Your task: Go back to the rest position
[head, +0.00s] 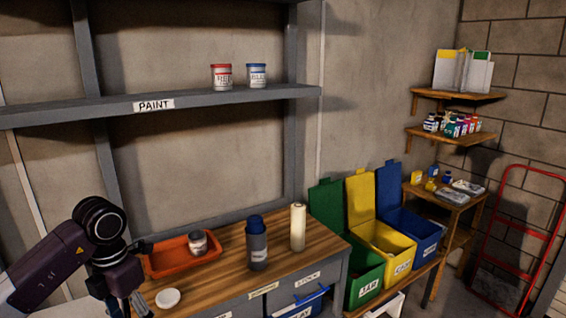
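My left arm comes in from the lower left. Its gripper (130,304) points down at the left end of the wooden workbench (215,270), beside a white round lid or disc (168,298). The fingertips are cut off by the bottom edge, so I cannot tell whether it is open or shut, or whether it holds anything. My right gripper is not in view.
On the bench are an orange tray (165,262) with a grey can (198,243), a dark blue-capped bottle (257,245) and a cream cylinder (298,227). Green, yellow (390,240) and blue bins stand right. Paint cans (222,77) sit on the shelf above.

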